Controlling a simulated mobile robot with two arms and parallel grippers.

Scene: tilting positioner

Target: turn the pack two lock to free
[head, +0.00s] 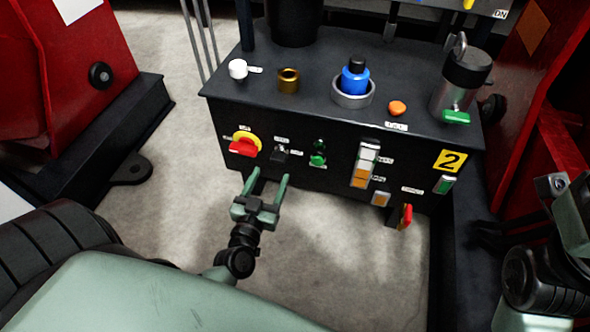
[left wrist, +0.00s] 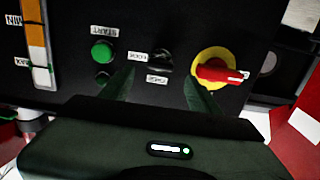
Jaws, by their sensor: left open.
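A small black knob (head: 280,154) sits on the panel, between the red-and-yellow switch and the green button. It also shows in the left wrist view (left wrist: 161,62), with small white labels (left wrist: 139,57) beside it that I cannot read surely. My left gripper (head: 266,180) is open and empty, just in front of and below the knob. In the left wrist view its fingers (left wrist: 160,92) stand either side of the knob, apart from it. Part of my right arm (head: 560,240) shows at the right edge; its jaws are unclear.
A red switch on a yellow disc (head: 243,146) is close left of the knob, and a green button (head: 318,158) close right. A gauge (head: 364,165) and a red lever (head: 405,216) are farther right. A blue bottle (head: 355,78) stands on top. The floor in front is clear.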

